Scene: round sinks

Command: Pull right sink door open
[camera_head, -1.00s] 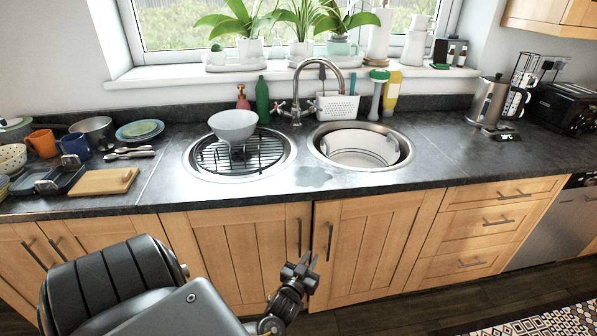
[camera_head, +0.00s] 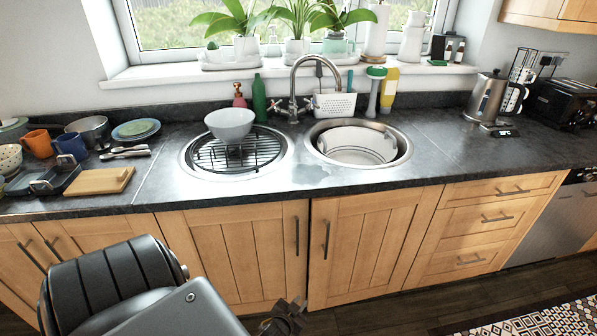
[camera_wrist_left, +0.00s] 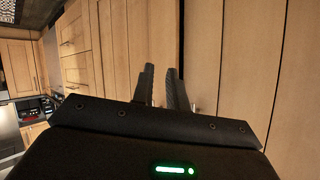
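The right sink door (camera_head: 360,250) is a light wooden panel below the right round sink (camera_head: 358,145). Its dark vertical handle (camera_head: 327,240) is near its left edge. A thin dark gap separates it from the left sink door (camera_head: 230,250); I cannot tell whether it is slightly ajar. My left gripper (camera_head: 292,306) is low, below and left of that handle, partly hidden by my arm. In the left wrist view its two fingers (camera_wrist_left: 162,72) stand slightly apart with nothing between them, facing wooden fronts and a dark gap. My right gripper is not in view.
The dark countertop (camera_head: 430,165) overhangs the doors. A grey bowl (camera_head: 230,124) sits on the rack over the left sink. Drawers (camera_head: 485,218) stand right of the right door. The floor in front of the right door looks clear.

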